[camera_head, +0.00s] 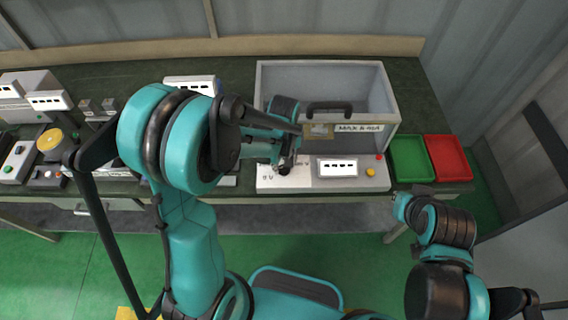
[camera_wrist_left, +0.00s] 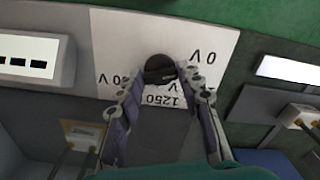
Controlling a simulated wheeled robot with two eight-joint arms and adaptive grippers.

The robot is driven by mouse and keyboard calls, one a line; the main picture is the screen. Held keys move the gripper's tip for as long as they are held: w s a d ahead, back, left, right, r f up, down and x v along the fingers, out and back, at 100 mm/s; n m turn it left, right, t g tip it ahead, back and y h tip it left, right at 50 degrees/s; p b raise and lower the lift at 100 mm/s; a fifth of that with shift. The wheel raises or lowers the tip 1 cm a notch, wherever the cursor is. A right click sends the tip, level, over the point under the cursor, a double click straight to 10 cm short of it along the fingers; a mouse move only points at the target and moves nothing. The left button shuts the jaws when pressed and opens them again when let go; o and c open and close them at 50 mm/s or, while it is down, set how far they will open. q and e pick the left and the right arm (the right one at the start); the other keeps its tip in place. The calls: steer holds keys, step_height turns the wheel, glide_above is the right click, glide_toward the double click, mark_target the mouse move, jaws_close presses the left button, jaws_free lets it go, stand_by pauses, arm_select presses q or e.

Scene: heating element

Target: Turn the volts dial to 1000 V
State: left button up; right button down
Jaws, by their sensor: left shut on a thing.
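The volts dial (camera_wrist_left: 159,68) is a round black knob on a white panel with printed voltage marks. In the left wrist view, "0 V" shows to its right and "1250" below it; other marks are partly covered. My left gripper (camera_wrist_left: 160,88) is shut on the dial, a finger on each side. In the head view my left gripper (camera_head: 284,165) reaches down to the left part of the white control panel (camera_head: 310,182), and the dial is mostly hidden there. My right arm shows at the lower right of the head view; its gripper fingers cannot be made out clearly.
A grey box with a black handle (camera_head: 329,107) stands behind the panel. A display (camera_head: 338,168), a red button (camera_head: 379,156) and a yellow button (camera_head: 370,172) are on its right part. A green tray (camera_head: 411,160) and a red tray (camera_head: 448,158) lie to the right.

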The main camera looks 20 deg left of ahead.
arm_select(q)
steer(key=m+b, duration=0.1)
steer(key=m, duration=0.4)
steer(key=shift+m, duration=2.5)
steer(key=o, duration=1.2)
steer(key=shift+c, duration=0.2)
step_height(320, 180, up, 12)
